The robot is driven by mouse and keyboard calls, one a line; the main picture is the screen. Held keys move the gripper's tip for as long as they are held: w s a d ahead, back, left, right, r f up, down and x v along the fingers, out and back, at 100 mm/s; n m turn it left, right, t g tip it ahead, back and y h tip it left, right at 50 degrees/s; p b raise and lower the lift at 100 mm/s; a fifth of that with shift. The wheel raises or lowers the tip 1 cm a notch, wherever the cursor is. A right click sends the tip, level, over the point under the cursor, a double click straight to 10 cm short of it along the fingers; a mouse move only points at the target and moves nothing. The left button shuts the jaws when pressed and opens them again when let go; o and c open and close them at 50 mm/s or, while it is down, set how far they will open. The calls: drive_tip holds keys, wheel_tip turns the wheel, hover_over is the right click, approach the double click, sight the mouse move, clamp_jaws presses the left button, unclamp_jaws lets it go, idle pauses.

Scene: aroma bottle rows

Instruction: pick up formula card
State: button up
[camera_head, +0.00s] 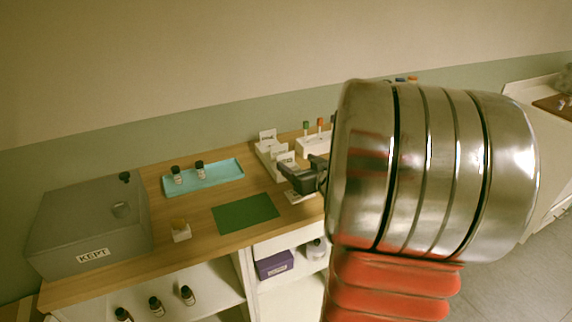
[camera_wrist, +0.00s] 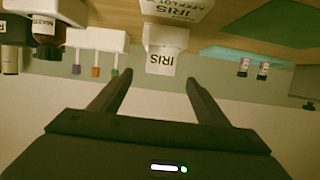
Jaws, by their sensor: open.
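White lettered cards stand in a pale holder (camera_head: 265,160) near the back of the wooden table. In the wrist view, which is upside down, one card (camera_wrist: 162,61) reads IRIS and a larger card (camera_wrist: 180,9) also begins with IRIS. I cannot tell for certain which is the formula card. My gripper (camera_head: 284,176) is open and empty, just in front of the holder in the head view. In the wrist view my gripper (camera_wrist: 159,82) has its two fingers spread, with the smaller IRIS card appearing between and beyond their tips.
A green mat (camera_head: 245,213) and a turquoise tray (camera_head: 203,178) with two dark bottles lie left of my gripper. A grey box marked KEPT (camera_head: 90,228) stands at the left. A white rack (camera_wrist: 97,40) with coloured-top vials stands beside the cards. My arm hides the table's right part.

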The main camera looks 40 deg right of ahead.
sight(286, 156)
drive_tip(key=shift+x, duration=1.8)
drive_tip(key=shift+w, duration=0.1)
drive_tip(key=shift+x, duration=2.5)
drive_tip(key=c, duration=1.1)
wheel_tip(286, 156, up, 10)
drive_tip(key=shift+r, duration=0.1)
